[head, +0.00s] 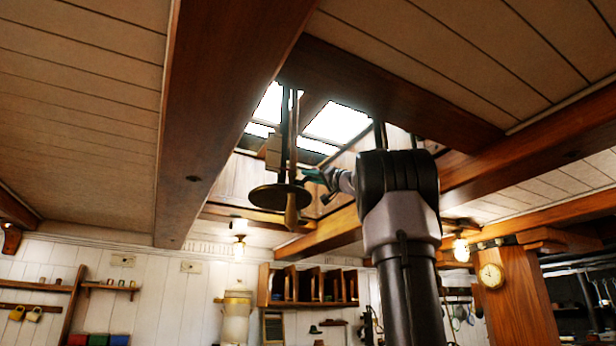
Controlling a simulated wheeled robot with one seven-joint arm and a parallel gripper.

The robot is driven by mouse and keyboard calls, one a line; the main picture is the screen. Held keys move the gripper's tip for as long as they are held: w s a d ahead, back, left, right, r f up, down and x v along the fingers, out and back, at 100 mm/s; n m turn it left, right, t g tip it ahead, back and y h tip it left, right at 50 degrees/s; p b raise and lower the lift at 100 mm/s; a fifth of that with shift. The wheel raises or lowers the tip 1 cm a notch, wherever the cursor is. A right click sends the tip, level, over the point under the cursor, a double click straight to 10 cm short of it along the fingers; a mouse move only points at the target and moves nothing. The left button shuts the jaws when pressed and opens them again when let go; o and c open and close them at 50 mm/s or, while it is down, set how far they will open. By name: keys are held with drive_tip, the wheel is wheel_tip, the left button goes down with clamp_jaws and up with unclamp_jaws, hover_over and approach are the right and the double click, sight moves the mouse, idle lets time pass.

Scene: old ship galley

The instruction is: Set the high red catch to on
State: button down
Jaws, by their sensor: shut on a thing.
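No red catch can be made out in the head view; the beams or the bright skylight may hide it. My gripper (313,176), with teal fingers, is raised below the skylight. It is shut on what looks like a thin upright wooden rod (293,160) with a thicker handle end (291,212) at the bottom. The rod stands upright and its top is lost against the skylight. The exact contact at the fingertips is small and hard to see.
A dark round disc (268,197) hangs on dark rods close behind or beside the rod. The skylight (338,124) sits between heavy wooden beams (215,110).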

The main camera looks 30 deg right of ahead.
drive_tip(key=m+h, duration=0.1)
drive_tip(key=m, duration=0.1)
drive_tip(key=d+m+t+h, duration=0.1)
drive_tip(key=m+t+h, duration=0.1)
drive_tip(key=m, duration=0.1)
drive_tip(key=shift+s+d+f+m, duration=0.15)
drive_tip(key=shift+s+f+m, duration=0.05)
drive_tip(key=shift+f+m, duration=0.15)
drive_tip(key=shift+w+d+f+m+t+h, duration=0.15)
drive_tip(key=shift+f+m+h, duration=0.15)
drive_tip(key=shift+m+h, duration=0.65)
drive_tip(key=shift+s+d+f+m+t+h, duration=0.1)
drive_tip(key=shift+f+m+t+h, duration=0.15)
drive_tip(key=shift+m+h, duration=0.75)
drive_tip(key=shift+w+d+f+m+t+h, duration=0.1)
drive_tip(key=shift+f+m+h, duration=0.3)
drive_tip(key=shift+m, duration=1)
drive_tip(key=shift+h, duration=0.25)
drive_tip(key=c, duration=0.6)
unclamp_jaws()
drive_tip(key=shift+d, duration=0.15)
drive_tip(key=shift+c, duration=0.2)
drive_tip(key=shift+a, duration=0.2)
drive_tip(key=v, duration=1.1)
drive_tip(key=shift+d, duration=0.15)
